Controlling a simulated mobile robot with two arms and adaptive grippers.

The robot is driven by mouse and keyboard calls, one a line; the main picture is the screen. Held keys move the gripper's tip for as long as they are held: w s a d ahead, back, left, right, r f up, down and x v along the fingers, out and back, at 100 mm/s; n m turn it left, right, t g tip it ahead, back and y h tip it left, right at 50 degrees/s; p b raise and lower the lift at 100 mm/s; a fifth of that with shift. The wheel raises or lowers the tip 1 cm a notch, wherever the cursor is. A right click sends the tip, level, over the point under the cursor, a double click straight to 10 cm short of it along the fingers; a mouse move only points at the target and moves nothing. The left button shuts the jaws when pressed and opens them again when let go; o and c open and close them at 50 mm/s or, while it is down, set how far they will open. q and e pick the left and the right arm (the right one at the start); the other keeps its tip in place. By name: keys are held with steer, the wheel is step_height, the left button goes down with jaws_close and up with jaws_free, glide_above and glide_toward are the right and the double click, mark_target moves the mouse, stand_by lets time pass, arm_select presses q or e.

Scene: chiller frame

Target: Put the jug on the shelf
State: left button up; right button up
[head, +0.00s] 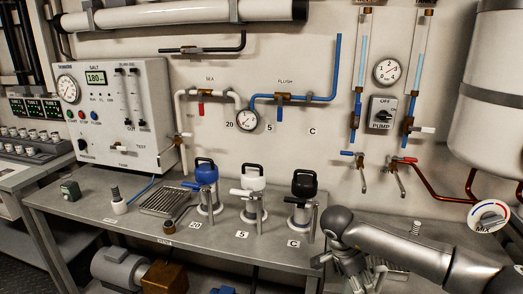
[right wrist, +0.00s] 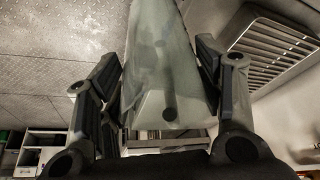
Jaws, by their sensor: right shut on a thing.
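In the right wrist view, a pale, translucent, tapering thing (right wrist: 172,75), which looks like the jug, stands between the two dark fingers of my right gripper (right wrist: 160,70). The fingers press on it from both sides. Its far end runs out of the top of the picture. In the head view my right gripper (head: 355,272) is low at the front right of the bench, and its load cannot be made out there. My left gripper is not in view. I cannot tell for certain which surface is the shelf; a white shelf-like unit (right wrist: 42,148) shows small at lower left in the wrist view.
The grey bench (head: 130,232) carries flasks with blue (head: 207,190), white (head: 252,193) and black (head: 303,198) tops, left of my right arm. A motor (head: 120,268) stands underneath. Pipes and a white tank (head: 490,120) crowd the right.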

steer(key=s+a+r+n+t+y, duration=0.1)
steer(key=s+a+r+n+y, duration=0.1)
steer(key=s+a+r+n, duration=0.2)
steer(key=s+a+r+n+t+y, duration=0.2)
steer(key=s+a+r+n, duration=0.2)
steer(key=s+n, duration=0.4)
steer(key=shift+r+n+y, duration=0.4)
steer(key=shift+r+n, duration=0.2)
steer(key=shift+n, duration=1.4)
steer(key=shift+a, duration=0.1)
